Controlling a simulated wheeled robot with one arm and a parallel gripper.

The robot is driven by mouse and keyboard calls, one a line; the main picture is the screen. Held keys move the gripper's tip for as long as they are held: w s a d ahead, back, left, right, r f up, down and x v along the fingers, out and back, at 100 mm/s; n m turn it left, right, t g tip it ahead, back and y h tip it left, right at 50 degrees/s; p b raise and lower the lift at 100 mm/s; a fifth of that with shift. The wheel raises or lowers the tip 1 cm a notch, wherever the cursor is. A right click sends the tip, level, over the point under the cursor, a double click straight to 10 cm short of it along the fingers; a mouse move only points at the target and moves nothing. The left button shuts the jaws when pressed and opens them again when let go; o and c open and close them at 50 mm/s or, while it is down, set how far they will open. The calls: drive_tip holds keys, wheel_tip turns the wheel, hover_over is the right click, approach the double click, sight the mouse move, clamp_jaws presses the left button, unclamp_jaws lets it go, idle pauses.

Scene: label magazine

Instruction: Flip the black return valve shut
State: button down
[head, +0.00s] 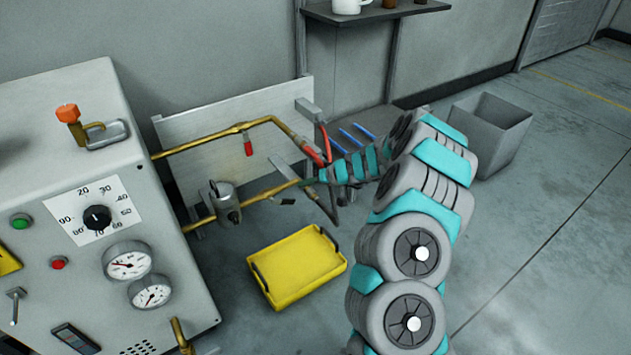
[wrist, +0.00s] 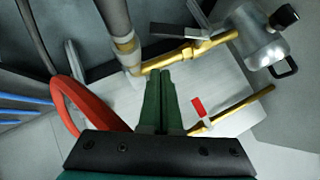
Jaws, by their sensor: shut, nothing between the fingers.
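The black return valve's lever (head: 288,201) shows small and dark just below the lower brass pipe (head: 262,193) in the head view. In the wrist view the lever (wrist: 178,31) is a dark flat bar beside the brass pipe (wrist: 212,45), at an angle to it. My gripper (head: 309,183) is at the right end of the lower pipe. In the wrist view its green fingers (wrist: 161,75) are together and empty, with their tips close to the pipe in the picture. I cannot tell whether they touch it. The lever is apart from the fingers.
A red valve handle (head: 248,148) hangs from the upper pipe. A metal canister (head: 225,200) sits on the lower pipe. A red hose (wrist: 72,100) curves close by my gripper. A yellow tray (head: 297,267) lies below; a grey bin (head: 490,130) stands at the right.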

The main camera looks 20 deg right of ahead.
sight(288, 202)
drive_tip(key=a+f, duration=0.2)
drive_tip(key=f, duration=0.1)
drive_tip(key=a+f, duration=0.1)
drive_tip(key=f, duration=0.1)
drive_tip(key=shift+w, duration=0.3)
drive_tip(key=shift+f, duration=0.1)
drive_tip(key=f+b, duration=0.1)
drive_tip(key=b, duration=0.2)
drive_tip(key=shift+b, duration=0.3)
drive_tip(key=shift+r, duration=0.15)
